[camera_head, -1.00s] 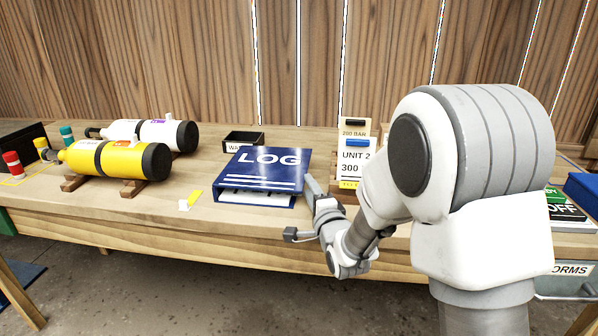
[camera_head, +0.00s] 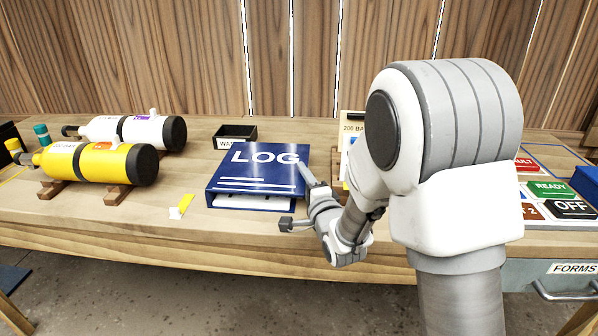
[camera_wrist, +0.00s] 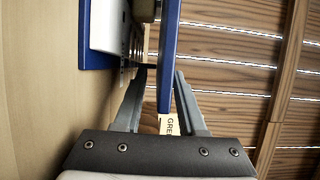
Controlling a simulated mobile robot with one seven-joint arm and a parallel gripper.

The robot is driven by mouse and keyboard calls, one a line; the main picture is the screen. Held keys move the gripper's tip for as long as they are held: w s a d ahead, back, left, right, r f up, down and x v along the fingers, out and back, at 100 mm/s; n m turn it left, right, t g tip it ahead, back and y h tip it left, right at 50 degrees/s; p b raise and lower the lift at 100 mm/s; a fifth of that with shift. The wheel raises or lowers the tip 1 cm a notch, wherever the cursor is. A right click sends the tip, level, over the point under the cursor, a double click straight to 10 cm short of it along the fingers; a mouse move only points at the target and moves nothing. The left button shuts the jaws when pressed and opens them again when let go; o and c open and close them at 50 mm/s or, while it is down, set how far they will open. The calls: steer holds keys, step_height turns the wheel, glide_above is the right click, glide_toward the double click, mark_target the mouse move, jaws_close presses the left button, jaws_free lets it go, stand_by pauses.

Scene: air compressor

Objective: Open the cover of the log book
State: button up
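The blue log book (camera_head: 258,176) lies on the bench, with "LOG" in white on its top cover and white pages showing below at its front edge. In the wrist view the cover (camera_wrist: 168,50) stands apart from the pages (camera_wrist: 104,25) and the lower cover (camera_wrist: 84,35). My gripper (camera_head: 297,198) is at the book's right side. In the wrist view my gripper (camera_wrist: 160,78) is open, with one finger on each side of the cover's edge. Gaps show beside the cover, though contact at the fingertips is hard to tell.
A yellow cylinder (camera_head: 95,163) and a white cylinder (camera_head: 130,130) lie on the left. A small black tray (camera_head: 235,134) is behind the book, and a white-and-yellow tag (camera_head: 181,207) is at its left. A card stand (camera_head: 352,122) is partly hidden behind my arm. Labelled plates (camera_head: 550,189) lie right.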

steer(key=shift+w+a, duration=0.1)
steer(key=shift+w, duration=0.1)
steer(key=shift+c, duration=0.3)
jaws_close()
stand_by(1.3)
